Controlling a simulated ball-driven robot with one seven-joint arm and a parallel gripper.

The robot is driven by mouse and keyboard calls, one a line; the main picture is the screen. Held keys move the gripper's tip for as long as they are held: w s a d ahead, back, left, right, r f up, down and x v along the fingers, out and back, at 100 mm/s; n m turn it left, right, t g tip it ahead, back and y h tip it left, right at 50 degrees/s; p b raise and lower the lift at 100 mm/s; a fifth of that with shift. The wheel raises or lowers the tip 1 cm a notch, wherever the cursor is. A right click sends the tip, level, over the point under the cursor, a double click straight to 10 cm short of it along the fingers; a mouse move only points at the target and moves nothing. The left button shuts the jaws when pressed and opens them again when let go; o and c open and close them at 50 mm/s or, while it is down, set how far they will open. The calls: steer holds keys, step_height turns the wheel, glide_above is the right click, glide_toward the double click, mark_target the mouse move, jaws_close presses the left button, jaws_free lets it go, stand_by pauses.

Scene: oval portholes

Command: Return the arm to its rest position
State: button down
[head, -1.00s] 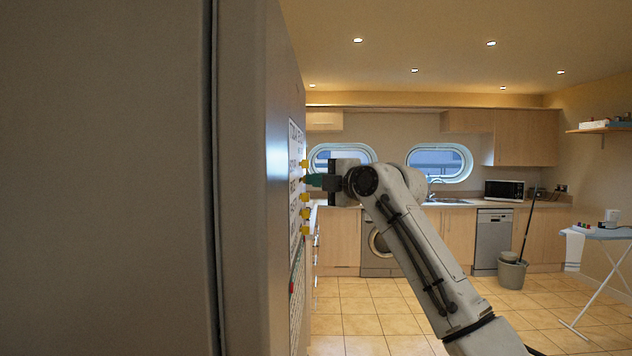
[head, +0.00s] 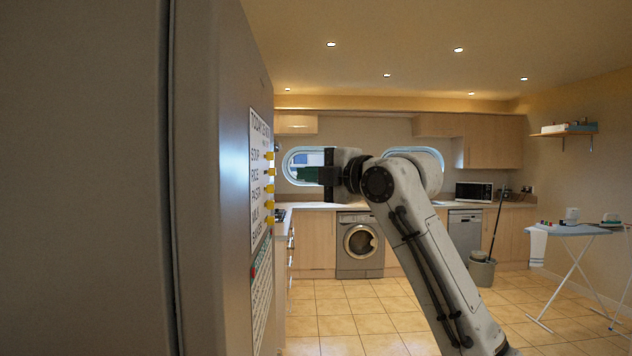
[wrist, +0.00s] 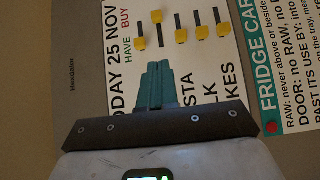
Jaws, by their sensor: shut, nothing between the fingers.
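My gripper (head: 302,174) is at the end of my raised arm, pointing left toward the tall grey fridge (head: 235,75). Its teal fingers (wrist: 157,68) are together with nothing between them. A gap shows between the fingertips and the white shopping board (head: 261,200) on the fridge's side. In the wrist view the fingers cover part of that board (wrist: 210,65).
The board has several yellow sliders (head: 269,187), and a fridge card (wrist: 290,70) is beside it. A washing machine (head: 360,246), a bucket (head: 481,272) and an ironing board (head: 572,230) stand farther off. The tiled floor (head: 340,325) between is clear.

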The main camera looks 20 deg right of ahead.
steer(key=shift+v, duration=0.75)
steer(key=s+f+m+g+h, duration=0.15)
steer(key=s+f+m, duration=0.25)
steer(key=f, duration=1.1)
steer(key=s+f+m+g+h, duration=0.1)
steer(key=s+f+m+g, duration=0.3)
steer(key=f, duration=1.1)
steer(key=s+f+m+g+h, duration=0.15)
steer(key=s+f+m, duration=0.35)
steer(key=f, duration=1)
steer(key=s+f+m+g+h, duration=0.25)
steer(key=s+f+m, duration=0.35)
steer(key=s+f, duration=1)
steer(key=s+d+f+m+g+h, duration=0.1)
steer(key=s+d+f+m+g, duration=0.1)
steer(key=s, duration=0.9)
steer(key=s+d+f+m+g+h, duration=0.1)
steer(key=s+d+f+m+g, duration=0.1)
steer(key=s, duration=0.9)
steer(key=shift+d+f+m+g, duration=0.4)
steer(key=shift+d+g, duration=0.05)
steer(key=shift+g, duration=0.3)
steer(key=shift+s, duration=0.1)
